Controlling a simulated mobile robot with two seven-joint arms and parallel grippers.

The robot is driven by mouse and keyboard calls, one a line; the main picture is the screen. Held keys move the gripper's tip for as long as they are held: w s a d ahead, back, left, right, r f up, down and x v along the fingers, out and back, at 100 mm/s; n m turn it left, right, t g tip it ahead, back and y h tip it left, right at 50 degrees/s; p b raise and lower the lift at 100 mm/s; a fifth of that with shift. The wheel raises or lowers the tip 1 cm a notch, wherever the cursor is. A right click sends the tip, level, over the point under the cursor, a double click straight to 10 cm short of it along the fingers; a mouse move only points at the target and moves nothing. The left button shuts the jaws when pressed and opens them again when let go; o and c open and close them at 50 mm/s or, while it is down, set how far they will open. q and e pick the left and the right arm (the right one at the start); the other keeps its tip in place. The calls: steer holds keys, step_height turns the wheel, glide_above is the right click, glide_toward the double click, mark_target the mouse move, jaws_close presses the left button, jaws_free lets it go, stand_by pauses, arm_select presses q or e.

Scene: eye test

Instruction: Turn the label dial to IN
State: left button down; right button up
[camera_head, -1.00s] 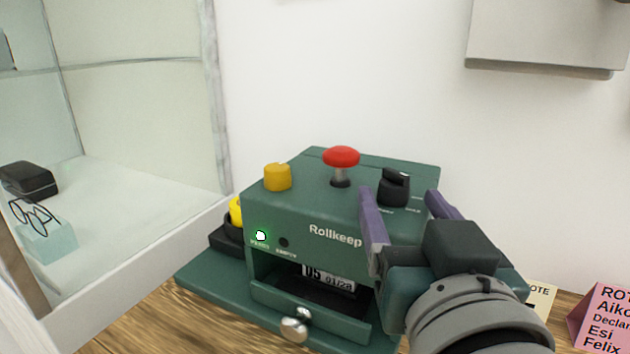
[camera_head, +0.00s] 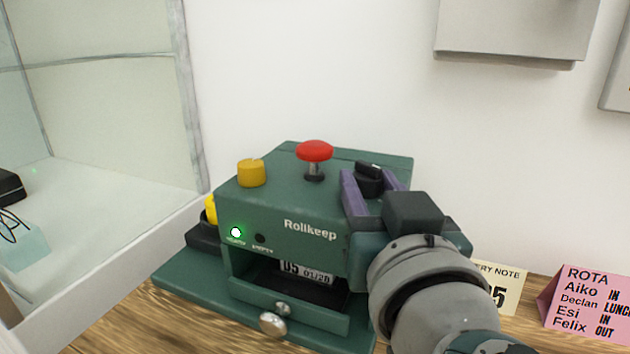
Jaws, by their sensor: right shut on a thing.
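The green Rollkeep machine (camera_head: 325,207) stands on the wooden table. A black dial (camera_head: 369,170) with a raised grip bar is on its top, at the right. My right gripper (camera_head: 371,187) has its purple fingers on either side of this dial and is shut on it. The fingers and gripper body hide part of the dial and the lettering around it, so I cannot read its setting. My left gripper is not in view.
A red mushroom button (camera_head: 314,151) and a yellow knob (camera_head: 251,173) stand on the machine's top. A green light (camera_head: 236,232) glows on its front. A pink rota card (camera_head: 588,300) and a cream note (camera_head: 507,287) stand at right. A glass-sided case (camera_head: 95,100) is at left.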

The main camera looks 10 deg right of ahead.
jaws_close()
